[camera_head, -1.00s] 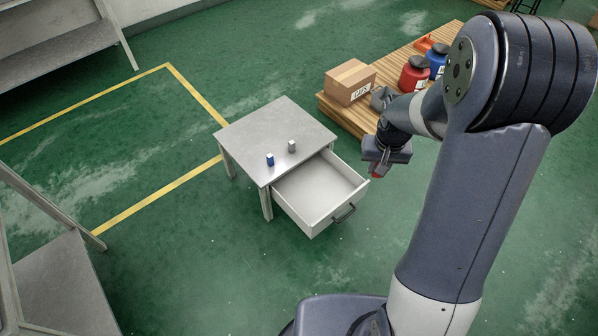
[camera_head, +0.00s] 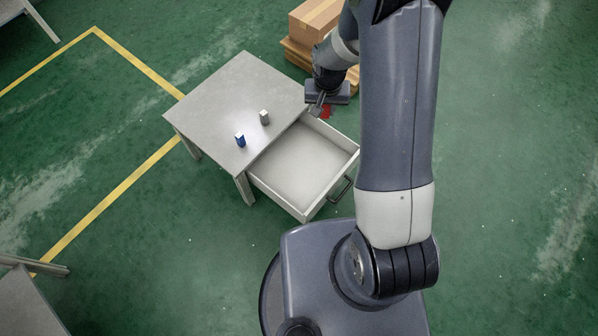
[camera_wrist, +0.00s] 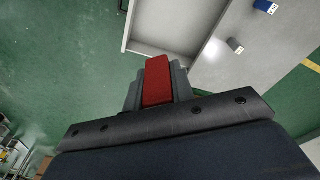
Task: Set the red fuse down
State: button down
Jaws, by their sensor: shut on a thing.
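The red fuse (camera_wrist: 157,82) is a red block held between the fingers of my gripper (camera_wrist: 158,90) in the wrist view. In the head view the red fuse (camera_head: 325,112) shows at the fingertips of my gripper (camera_head: 320,108), near the far right corner of the open drawer. It is in the air, and its height above the drawer rim cannot be told. The grey table (camera_head: 215,100) has its drawer (camera_head: 298,165) pulled out, and the drawer looks empty. A blue fuse (camera_head: 240,140) and a grey fuse (camera_head: 264,117) stand on the tabletop near the drawer side.
A cardboard box (camera_head: 312,20) stands on a wooden pallet (camera_head: 296,50) behind my arm. The drawer handle (camera_head: 341,189) sticks out at the front. Yellow lines (camera_head: 110,205) mark the green floor. The tabletop left of the fuses is bare.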

aim_at(302, 186)
jog(key=a+f+m+b, duration=0.1)
jog(key=a+f+b, duration=0.1)
jog(key=f+b, duration=0.6)
jog(key=s+a+f+b, duration=0.1)
jog(key=f+b, duration=0.8)
jog(key=f, duration=1.4)
jog(key=a+f+m+b, duration=0.1)
jog(key=a+f+b, duration=0.2)
jog(key=f+b, duration=0.5)
jog(key=shift+s+a+f+m+b, duration=0.1)
jog(key=shift+s+f+m+b, duration=0.1)
jog(key=shift+f, duration=1.7)
jog(key=shift+s+a+f+m+b, duration=0.1)
jog(key=shift+s+f+b, duration=0.1)
jog(key=shift+f, duration=1.7)
jog(key=shift+f, duration=0.15)
jog(key=c, duration=1.2)
grip_release()
notch_tip(302, 186, up, 12)
jog(key=s+p, duration=0.1)
jog(key=p, duration=0.3)
jog(key=shift+s+a, duration=0.2)
jog(key=shift+a, duration=0.05)
